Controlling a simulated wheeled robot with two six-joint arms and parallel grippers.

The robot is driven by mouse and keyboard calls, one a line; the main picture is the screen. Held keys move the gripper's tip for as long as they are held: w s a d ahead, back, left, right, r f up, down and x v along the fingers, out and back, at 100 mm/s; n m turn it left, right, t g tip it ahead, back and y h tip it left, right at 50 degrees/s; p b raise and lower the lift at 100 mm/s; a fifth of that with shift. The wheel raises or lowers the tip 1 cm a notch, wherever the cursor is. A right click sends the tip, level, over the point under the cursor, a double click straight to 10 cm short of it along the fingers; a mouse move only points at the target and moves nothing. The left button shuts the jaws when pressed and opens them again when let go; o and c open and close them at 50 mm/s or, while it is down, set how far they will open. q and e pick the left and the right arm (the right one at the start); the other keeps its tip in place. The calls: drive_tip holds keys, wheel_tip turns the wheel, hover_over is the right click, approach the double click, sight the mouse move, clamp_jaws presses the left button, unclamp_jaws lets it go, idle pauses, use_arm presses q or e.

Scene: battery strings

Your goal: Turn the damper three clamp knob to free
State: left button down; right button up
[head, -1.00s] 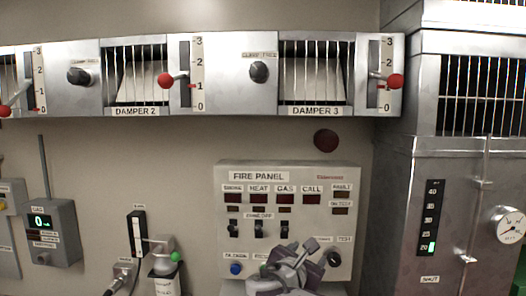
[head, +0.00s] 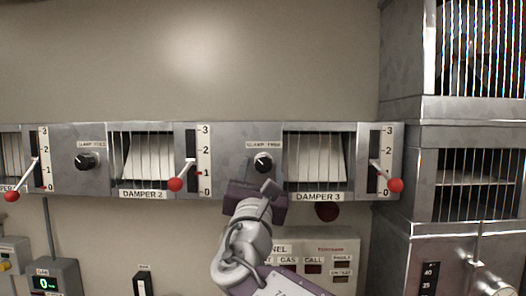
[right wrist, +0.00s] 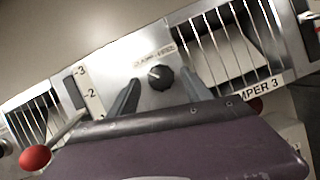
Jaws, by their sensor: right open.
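The damper three clamp knob (head: 263,162) is a black round knob with a pale pointer mark, on the metal panel left of the DAMPER 3 grille, under a clamp/free label (head: 264,145). In the right wrist view the knob (right wrist: 160,77) sits between and beyond my two fingertips. My right gripper (head: 265,184) is open just below the knob in the head view; its fingers (right wrist: 162,88) stand either side of the knob in the wrist view. I cannot tell whether they touch it. My left gripper is not in view.
The DAMPER 3 grille (head: 314,158) and its red-ended lever (head: 395,185) are to the right. The damper 2 lever (head: 175,184) sticks out to the left. The fire panel (head: 343,245) is below, partly hidden by my right arm.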

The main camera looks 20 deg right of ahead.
drive_tip(key=shift+p+x, duration=0.35)
drive_tip(key=shift+x, duration=0.55)
drive_tip(key=shift+w+d+r, duration=0.15)
drive_tip(key=shift+w+d, duration=0.1)
drive_tip(key=shift+w, duration=0.15)
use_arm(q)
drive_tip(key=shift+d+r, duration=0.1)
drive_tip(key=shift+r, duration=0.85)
use_arm(e)
drive_tip(key=shift+s, duration=0.1)
clamp_jaws()
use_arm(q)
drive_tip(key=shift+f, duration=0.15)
